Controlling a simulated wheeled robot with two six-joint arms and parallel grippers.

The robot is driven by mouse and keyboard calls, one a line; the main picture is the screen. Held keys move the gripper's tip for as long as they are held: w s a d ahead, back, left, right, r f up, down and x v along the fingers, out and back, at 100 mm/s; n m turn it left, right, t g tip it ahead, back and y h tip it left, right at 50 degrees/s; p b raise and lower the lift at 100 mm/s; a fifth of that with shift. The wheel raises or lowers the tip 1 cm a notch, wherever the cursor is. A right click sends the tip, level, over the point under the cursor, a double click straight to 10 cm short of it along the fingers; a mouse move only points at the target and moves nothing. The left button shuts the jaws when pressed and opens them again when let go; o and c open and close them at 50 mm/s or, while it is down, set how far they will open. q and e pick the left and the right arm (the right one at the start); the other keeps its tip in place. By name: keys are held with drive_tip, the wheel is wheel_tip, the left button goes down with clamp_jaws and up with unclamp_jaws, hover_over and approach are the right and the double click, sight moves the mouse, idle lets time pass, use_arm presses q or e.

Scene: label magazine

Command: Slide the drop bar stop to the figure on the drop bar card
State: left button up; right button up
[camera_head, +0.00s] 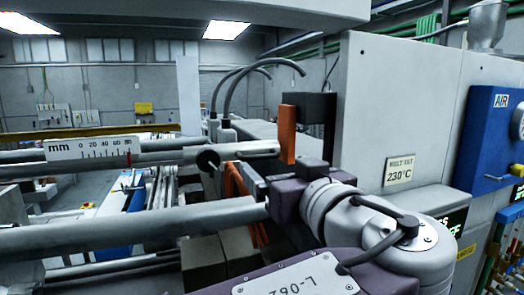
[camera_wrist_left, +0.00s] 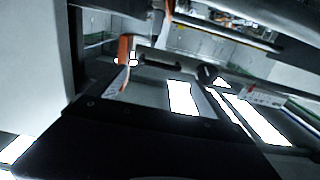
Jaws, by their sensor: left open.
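A white mm scale (camera_head: 95,149) lies along a grey bar at the left, with figures rising to the right. A red pointer (camera_head: 129,160) stands near its right end. A grey cylinder with a black round end (camera_head: 207,160) lies right of the scale; I cannot tell whether it is the drop bar stop. The scale (camera_wrist_left: 262,95) and the black end (camera_wrist_left: 207,73) also show in the left wrist view. My left gripper (camera_head: 253,188) is open, below and right of that cylinder, apart from the scale. I cannot make out a drop bar card. My right gripper is not in view.
An upright orange block (camera_head: 288,135) stands beside a dark housing. A large grey cabinet (camera_head: 400,100) with a 230°C plate (camera_head: 400,172) closes off the right. A thick grey bar (camera_head: 130,230) crosses the lower left. Two curved hoses rise behind.

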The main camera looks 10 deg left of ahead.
sight(264, 158)
use_arm(q)
drive_tip(key=p+x, duration=0.2)
drive_tip(key=x, duration=0.1)
drive_tip(key=p+x, duration=0.2)
drive_tip(key=x, duration=0.2)
drive_tip(key=shift+w+a+r, duration=0.1)
drive_tip(key=shift+w+r, duration=0.1)
drive_tip(key=shift+r, duration=0.05)
drive_tip(key=shift+w+a+f, duration=0.15)
drive_tip(key=shift+w+a, duration=0.15)
drive_tip(key=shift+w, duration=0.05)
drive_tip(key=shift+w+f, duration=0.15)
drive_tip(key=shift+w, duration=0.1)
drive_tip(key=shift+c, duration=0.3)
